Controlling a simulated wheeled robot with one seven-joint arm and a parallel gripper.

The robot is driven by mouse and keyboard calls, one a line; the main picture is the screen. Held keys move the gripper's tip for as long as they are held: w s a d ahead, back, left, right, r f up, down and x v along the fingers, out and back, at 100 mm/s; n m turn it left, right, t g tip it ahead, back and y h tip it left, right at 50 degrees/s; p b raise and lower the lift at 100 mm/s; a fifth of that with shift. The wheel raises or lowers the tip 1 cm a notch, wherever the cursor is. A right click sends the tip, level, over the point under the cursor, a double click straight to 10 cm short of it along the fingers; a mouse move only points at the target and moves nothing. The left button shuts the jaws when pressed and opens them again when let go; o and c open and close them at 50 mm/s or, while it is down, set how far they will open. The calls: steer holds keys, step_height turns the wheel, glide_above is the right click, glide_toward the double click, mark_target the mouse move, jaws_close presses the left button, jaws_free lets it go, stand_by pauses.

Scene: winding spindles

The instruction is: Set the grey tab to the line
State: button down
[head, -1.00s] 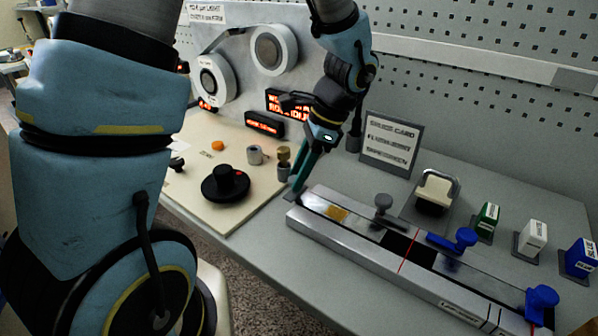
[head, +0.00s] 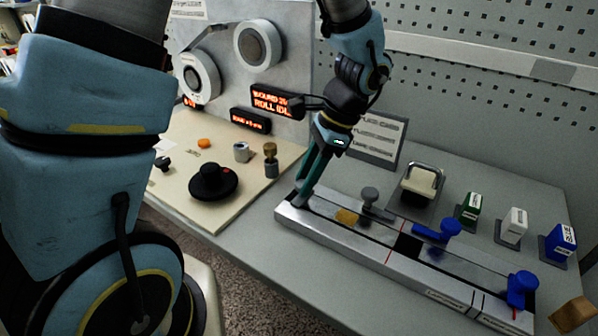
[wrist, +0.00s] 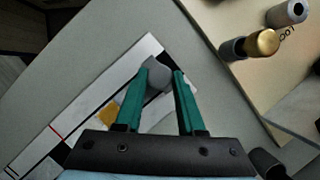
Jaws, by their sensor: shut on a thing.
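My gripper (head: 303,197) is at the left end of the long metal rail (head: 345,250) in the head view. In the wrist view its green fingers (wrist: 165,85) are shut on a grey tab (wrist: 157,77), at the end of the strip in the rail. The fingers hide most of the tab in the head view. The strip carries a yellow patch (head: 347,217), which lies left of the red line (head: 389,254) across the rail. A dark patch (head: 408,246) lies just right of that line. The red line also shows in the wrist view (wrist: 56,131).
A grey knobbed clamp (head: 371,196) and a blue one (head: 450,228) stand along the rail; another blue piece (head: 522,284) is at its right end. A sign (head: 372,137) stands behind. A board with a black knob (head: 213,182) lies to the left.

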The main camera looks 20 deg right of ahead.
steer(key=shift+s+d, duration=0.15)
steer(key=c, duration=0.5)
jaws_free()
steer(key=b+v, duration=0.1)
steer(key=v, duration=1)
